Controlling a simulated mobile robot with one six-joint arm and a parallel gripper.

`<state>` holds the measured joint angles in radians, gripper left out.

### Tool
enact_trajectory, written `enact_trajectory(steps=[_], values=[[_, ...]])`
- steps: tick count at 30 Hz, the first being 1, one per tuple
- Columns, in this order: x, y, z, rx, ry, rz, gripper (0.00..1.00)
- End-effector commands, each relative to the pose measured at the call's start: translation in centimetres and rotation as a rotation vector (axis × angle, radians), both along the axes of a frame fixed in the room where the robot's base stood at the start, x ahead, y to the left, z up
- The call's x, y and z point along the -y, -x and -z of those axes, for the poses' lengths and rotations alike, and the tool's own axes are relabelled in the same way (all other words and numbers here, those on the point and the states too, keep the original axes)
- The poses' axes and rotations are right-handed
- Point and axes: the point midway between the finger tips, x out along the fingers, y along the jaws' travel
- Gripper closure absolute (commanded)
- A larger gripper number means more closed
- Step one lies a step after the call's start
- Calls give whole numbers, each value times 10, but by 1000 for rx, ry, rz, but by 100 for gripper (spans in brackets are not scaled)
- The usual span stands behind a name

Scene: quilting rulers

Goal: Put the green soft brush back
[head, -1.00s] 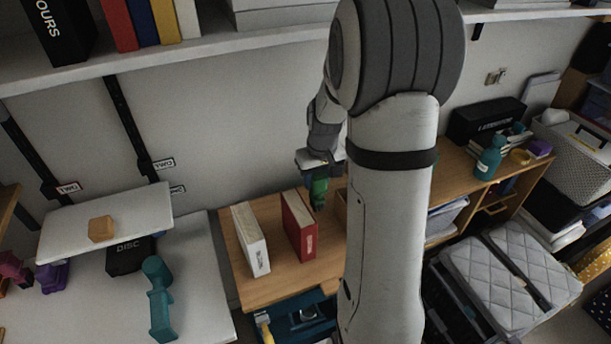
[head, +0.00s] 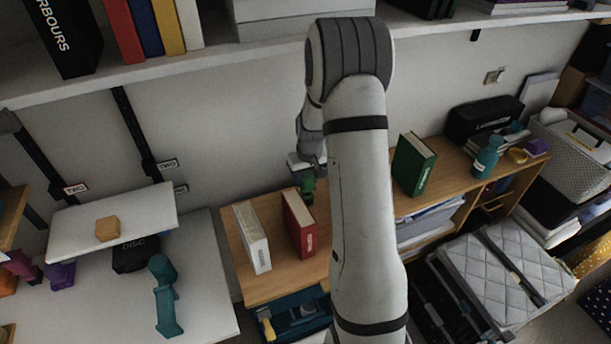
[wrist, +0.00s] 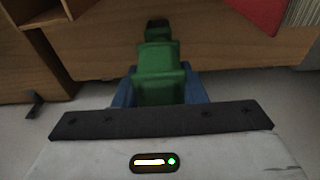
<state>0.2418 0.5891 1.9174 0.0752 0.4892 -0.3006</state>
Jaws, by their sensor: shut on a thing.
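The green soft brush (head: 307,186) hangs below my gripper (head: 307,174) in the head view, behind the red book on the wooden shelf unit. In the wrist view the green brush (wrist: 160,72) sits between the blue fingers of my gripper (wrist: 160,92), which are shut on it. Its dark tip points away from me, against or in front of a wooden surface. I cannot tell whether it touches the wood.
A white book (head: 252,238) and a red book (head: 299,224) stand on the wooden top (head: 270,288). A green book (head: 414,165) stands further right. A teal bottle (head: 486,160) and black box (head: 484,120) are at the far right. A white shelf (head: 225,62) runs above.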

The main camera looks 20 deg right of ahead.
Motion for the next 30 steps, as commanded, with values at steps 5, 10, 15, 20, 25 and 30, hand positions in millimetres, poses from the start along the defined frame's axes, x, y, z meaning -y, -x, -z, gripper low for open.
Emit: enact_trajectory(steps=[5, 10, 15, 20, 25, 30], values=[[0, 0, 3, -2, -1, 0, 100], [0, 0, 3, -3, -1, 0, 54], [0, 0, 3, -3, -1, 0, 41], [0, 0, 2, -2, 0, 0, 41], [0, 0, 3, -2, 0, 0, 41], [0, 0, 4, -1, 0, 0, 41]])
